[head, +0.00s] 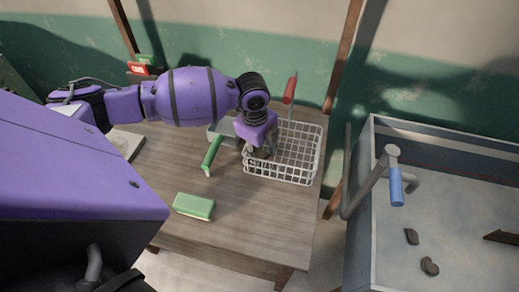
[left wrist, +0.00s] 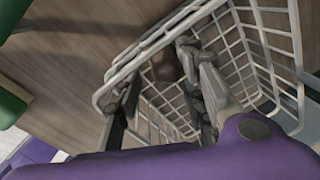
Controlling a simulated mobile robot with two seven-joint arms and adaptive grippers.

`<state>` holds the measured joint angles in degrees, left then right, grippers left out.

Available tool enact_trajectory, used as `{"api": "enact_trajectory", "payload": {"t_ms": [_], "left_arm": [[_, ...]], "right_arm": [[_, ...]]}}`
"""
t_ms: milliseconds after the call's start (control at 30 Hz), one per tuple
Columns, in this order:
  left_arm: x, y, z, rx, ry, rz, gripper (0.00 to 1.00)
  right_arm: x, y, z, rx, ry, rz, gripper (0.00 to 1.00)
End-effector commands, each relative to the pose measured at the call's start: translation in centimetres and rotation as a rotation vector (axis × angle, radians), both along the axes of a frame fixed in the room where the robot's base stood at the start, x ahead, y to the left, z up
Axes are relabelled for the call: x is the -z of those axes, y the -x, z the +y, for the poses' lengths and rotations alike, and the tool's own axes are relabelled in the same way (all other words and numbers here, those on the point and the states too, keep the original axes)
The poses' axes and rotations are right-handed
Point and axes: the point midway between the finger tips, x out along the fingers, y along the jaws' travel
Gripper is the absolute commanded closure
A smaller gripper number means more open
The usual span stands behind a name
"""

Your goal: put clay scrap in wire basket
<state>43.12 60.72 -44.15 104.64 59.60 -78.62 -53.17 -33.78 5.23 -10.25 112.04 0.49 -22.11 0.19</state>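The white wire basket (head: 284,178) stands on the wooden table, at its right end. My left gripper (head: 262,152) points down at the basket's left part, and its fingers are partly hidden in the head view. My right gripper is not in view.
A green block (head: 194,206) and a green-handled tool (head: 212,155) lie on the table (head: 235,225) left of the basket. A red-handled tool (head: 290,90) rises behind it.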

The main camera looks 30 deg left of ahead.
Motion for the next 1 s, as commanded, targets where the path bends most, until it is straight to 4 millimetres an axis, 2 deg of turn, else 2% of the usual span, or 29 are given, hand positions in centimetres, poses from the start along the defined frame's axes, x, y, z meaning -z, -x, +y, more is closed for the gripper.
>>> {"api": "enact_trajectory", "payload": {"t_ms": [167, 267, 500, 700, 833, 1000], "left_arm": [[-1.0, -0.1, 0.0, 0.000, -0.001, -0.002, 0.63], [-2.7, -0.1, 0.1, 0.001, 0.000, -0.006, 0.63], [-8.1, 0.5, 0.2, 0.002, -0.001, -0.005, 0.63], [-11.6, 0.9, 0.3, 0.000, 0.000, -0.002, 0.63], [-12.8, 1.0, 0.3, 0.000, -0.001, 0.000, 0.63], [-13.2, 1.1, 0.3, 0.000, 0.001, 0.002, 0.63]], "right_arm": [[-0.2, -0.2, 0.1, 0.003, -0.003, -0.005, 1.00], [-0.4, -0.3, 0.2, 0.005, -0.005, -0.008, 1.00], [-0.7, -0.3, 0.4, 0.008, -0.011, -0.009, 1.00], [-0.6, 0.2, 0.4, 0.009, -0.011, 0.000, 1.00], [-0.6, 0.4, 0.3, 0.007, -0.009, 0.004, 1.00], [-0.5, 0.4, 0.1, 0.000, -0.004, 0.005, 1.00]]}}
